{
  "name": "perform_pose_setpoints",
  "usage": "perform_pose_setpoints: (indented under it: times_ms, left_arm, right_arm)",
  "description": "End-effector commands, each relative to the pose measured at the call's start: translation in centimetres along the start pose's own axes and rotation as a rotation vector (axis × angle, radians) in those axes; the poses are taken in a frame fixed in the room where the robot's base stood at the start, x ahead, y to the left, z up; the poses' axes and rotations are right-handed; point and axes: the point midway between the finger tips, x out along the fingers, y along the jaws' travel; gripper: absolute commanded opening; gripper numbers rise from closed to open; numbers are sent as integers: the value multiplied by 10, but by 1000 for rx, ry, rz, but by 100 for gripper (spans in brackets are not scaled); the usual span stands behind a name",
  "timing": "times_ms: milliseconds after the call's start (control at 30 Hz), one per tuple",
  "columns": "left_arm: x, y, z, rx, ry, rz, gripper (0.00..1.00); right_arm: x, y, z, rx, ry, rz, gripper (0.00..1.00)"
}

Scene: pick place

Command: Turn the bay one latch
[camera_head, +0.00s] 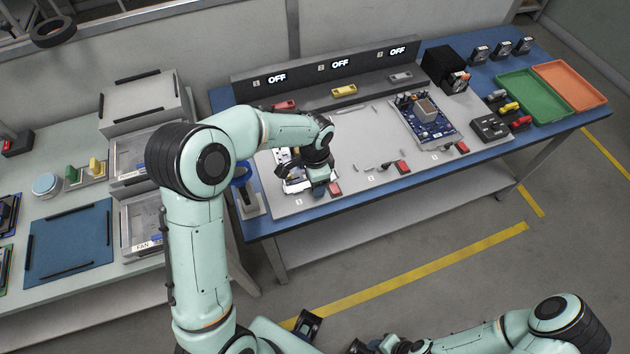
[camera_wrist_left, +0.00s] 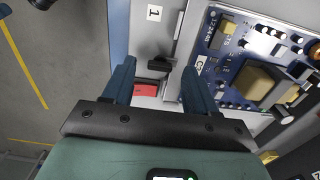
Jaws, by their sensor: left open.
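The bay one latch shows in the left wrist view as a black lever (camera_wrist_left: 160,64) with a red block (camera_wrist_left: 145,90) beside it. The red block also shows in the head view (camera_head: 334,188). My left gripper (camera_wrist_left: 158,82) is open, its two blue fingers on either side of the latch; I cannot tell whether they touch it. In the head view my left gripper (camera_head: 318,182) is low over bay one and hides most of it. A blue circuit board (camera_wrist_left: 235,50) lies in bay one beside the latch. My right gripper is at the bottom edge, its jaws unclear.
Bay two is empty, with its red latch (camera_head: 402,167). Bay three holds a blue board (camera_head: 430,122). Three screens (camera_head: 342,64) behind read OFF. A green tray (camera_head: 537,97) and an orange tray (camera_head: 570,84) stand at the right. A blue-handled tool (camera_head: 242,175) stands left of bay one.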

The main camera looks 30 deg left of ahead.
Motion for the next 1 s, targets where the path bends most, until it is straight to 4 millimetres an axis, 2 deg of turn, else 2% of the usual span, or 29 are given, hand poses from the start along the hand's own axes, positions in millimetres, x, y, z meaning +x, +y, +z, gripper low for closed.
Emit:
perform_pose_setpoints:
  times_ms: [300, 500, 700, 1000]
  left_arm:
    - [-70, -1, -2, 1, 7, -6, 57]
    - [-107, -1, -1, 0, 6, -4, 57]
    - [-124, 0, -1, 1, 4, -3, 57]
    - [-126, 0, 0, 1, 3, -2, 57]
  right_arm:
    - [-8, -4, -2, -1, 4, -1, 42]
    - [-12, -6, -4, -2, 6, -2, 42]
    - [-14, -6, -4, -3, 8, -3, 42]
    - [-14, -6, -4, -3, 8, -3, 42]
